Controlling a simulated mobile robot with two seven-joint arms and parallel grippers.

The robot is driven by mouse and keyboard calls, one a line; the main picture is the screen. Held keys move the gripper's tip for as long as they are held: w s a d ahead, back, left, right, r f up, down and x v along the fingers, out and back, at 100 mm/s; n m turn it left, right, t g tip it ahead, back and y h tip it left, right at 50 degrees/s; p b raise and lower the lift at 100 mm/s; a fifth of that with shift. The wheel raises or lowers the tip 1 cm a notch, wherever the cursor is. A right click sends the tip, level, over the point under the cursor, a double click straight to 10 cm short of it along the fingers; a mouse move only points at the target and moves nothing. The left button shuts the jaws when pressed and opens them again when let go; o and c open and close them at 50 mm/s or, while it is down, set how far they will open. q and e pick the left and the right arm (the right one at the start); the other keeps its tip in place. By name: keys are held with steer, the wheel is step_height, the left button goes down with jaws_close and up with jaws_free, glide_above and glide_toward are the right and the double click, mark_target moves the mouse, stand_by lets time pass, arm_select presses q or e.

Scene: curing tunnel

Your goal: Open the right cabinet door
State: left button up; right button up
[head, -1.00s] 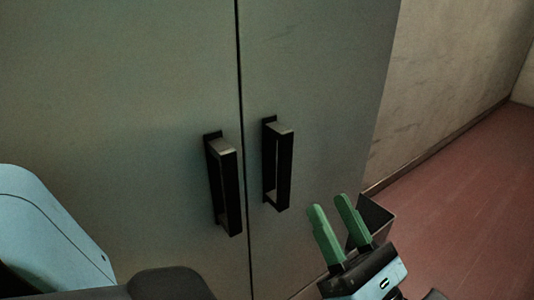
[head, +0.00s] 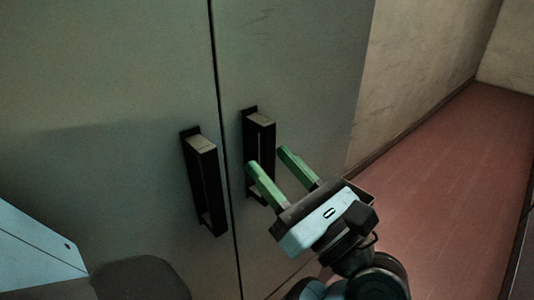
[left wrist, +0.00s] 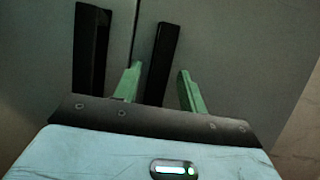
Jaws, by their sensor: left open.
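The right cabinet door (head: 310,60) is grey and shut, its edge along a dark seam. Its black bar handle (head: 259,125) stands upright just right of the seam and also shows in the left wrist view (left wrist: 163,50). My left gripper (head: 266,158), with green fingers, is open and empty close to this handle. One finger covers part of the handle's lower half in the head view. In the left wrist view the handle appears between the two fingers (left wrist: 158,72), beyond them; contact cannot be told. My right gripper is not in view.
The left cabinet door (head: 100,80) is shut, with a similar black handle (head: 204,185) just left of the seam. A beige wall (head: 425,65) stands right of the cabinet. The reddish floor (head: 450,170) there looks clear.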

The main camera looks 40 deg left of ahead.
arm_select(q)
steer(key=shift+x, duration=1.1)
jaws_close()
